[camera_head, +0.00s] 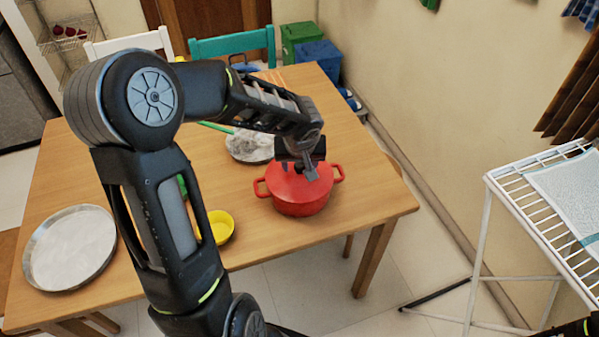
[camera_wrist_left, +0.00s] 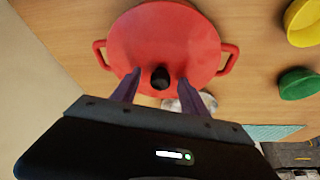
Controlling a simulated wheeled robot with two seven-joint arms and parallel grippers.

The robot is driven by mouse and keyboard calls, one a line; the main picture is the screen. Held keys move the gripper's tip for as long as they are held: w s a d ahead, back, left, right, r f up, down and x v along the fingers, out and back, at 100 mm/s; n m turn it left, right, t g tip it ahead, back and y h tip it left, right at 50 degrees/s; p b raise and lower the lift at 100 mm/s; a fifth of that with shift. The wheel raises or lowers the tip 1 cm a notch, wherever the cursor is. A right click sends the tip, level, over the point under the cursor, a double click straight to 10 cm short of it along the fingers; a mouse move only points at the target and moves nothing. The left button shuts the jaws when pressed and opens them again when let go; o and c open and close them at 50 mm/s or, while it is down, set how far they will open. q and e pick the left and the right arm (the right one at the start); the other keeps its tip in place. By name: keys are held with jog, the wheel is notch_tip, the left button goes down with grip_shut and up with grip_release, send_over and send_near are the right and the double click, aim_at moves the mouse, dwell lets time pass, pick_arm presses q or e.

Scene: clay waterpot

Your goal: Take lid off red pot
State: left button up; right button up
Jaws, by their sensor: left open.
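The red pot (camera_head: 300,205) stands on the wooden table near its right front corner, with a handle on each side. Its red lid (camera_head: 278,180) is on the pot; in the left wrist view the lid (camera_wrist_left: 165,40) has a dark round knob (camera_wrist_left: 160,78). My left gripper (camera_head: 303,172) is over the lid, pointing down. In the left wrist view its two fingers (camera_wrist_left: 160,90) are open, with the knob showing between their tips. I cannot tell whether the fingers touch the lid.
A yellow bowl (camera_head: 221,227) stands left of the pot, and a green bowl (camera_wrist_left: 299,84) shows in the wrist view. A round metal tray (camera_head: 70,248) lies at the table's left. A grey-white plate (camera_head: 249,147) lies behind the pot. A white drying rack (camera_head: 540,200) stands at right.

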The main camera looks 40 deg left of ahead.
pick_arm(q)
jog(key=shift+w+a+f, duration=0.2)
jog(key=shift+f, duration=0.4)
jog(key=shift+c, duration=0.2)
grip_shut()
dwell(0.5)
